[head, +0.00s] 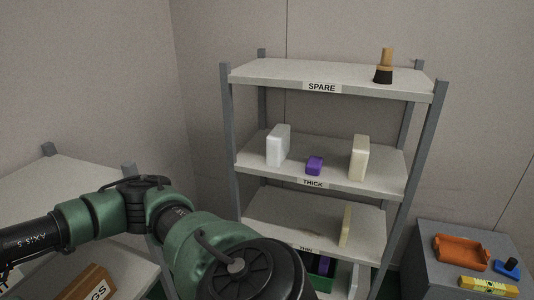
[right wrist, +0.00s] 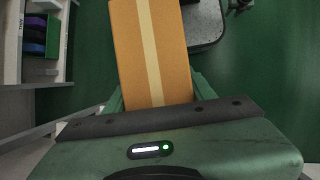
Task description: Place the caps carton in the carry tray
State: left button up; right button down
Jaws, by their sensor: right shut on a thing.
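A brown cardboard carton (right wrist: 132,45) with a pale tape strip fills the upper middle of the right wrist view. My right gripper (right wrist: 157,92) is shut on it, with a green finger at each side of its near end. No label shows on the carton, so I cannot read whether it is the caps carton. The carton is held over the green floor. In the head view, an arm of mine crosses the lower left, but no gripper shows there. My left gripper is not in view. I cannot identify the carry tray in either view.
A shelf rack (head: 310,146) holds white blocks, a purple block and a brush. Another carton (head: 87,283), with a label ending in "GS", sits on a shelf at lower left. A grey cabinet (head: 432,275) at right bears an orange tray (head: 461,253) and a yellow level (head: 488,286).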

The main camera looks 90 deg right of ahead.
aim_at(458, 255)
jog(key=z, duration=0.4)
jog(key=k+l+z, duration=0.1)
jog(key=z, duration=0.3)
jog(key=l+z, duration=0.15)
jog(key=z, duration=0.25)
jog(key=l+z, duration=0.1)
jog(key=z, duration=0.3)
jog(key=k+l, duration=0.05)
